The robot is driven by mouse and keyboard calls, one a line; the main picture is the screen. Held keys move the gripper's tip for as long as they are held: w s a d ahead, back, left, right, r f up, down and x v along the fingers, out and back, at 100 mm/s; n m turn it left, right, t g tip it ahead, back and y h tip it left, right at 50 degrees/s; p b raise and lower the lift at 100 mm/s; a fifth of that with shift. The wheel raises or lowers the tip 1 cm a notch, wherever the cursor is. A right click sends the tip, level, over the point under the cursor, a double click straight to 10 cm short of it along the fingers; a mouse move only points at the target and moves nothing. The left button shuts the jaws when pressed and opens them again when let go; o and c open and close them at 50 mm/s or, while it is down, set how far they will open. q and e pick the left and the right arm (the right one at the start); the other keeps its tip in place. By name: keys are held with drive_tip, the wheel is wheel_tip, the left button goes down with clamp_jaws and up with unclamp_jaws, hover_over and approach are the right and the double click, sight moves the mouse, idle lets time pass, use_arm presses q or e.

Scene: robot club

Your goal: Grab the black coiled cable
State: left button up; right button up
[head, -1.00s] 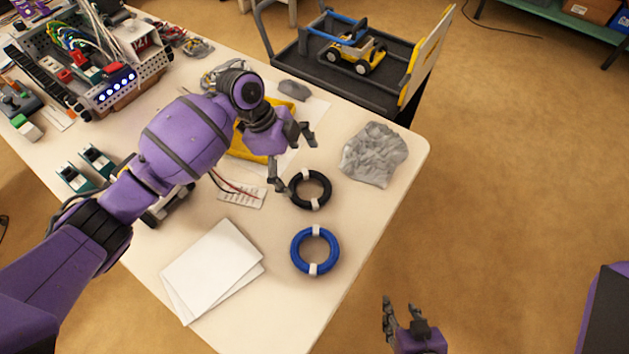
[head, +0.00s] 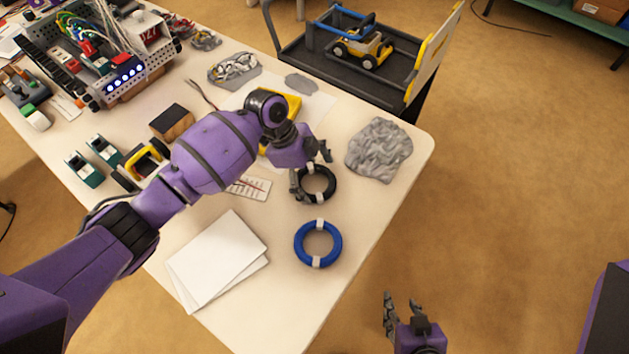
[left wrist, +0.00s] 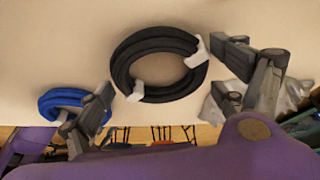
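The black coiled cable (head: 319,184) lies on the table with white ties around it. In the left wrist view the black coil (left wrist: 123,72) lies ahead of and between the spread fingers. My left gripper (head: 312,172) is open above the coil and hides part of it in the head view; the same gripper shows in the left wrist view (left wrist: 170,95). I cannot tell whether a finger touches the coil. My right gripper (head: 404,304) is open and empty, off the table's front right edge.
A blue coiled cable (head: 299,243) lies just in front of the black one. A crumpled grey cloth (head: 379,150) is to its right. White sheets (head: 217,258) lie to the left. A dark cart (head: 300,62) with a toy vehicle stands behind the table.

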use_arm(q)
drive_tip(key=shift+c, duration=1)
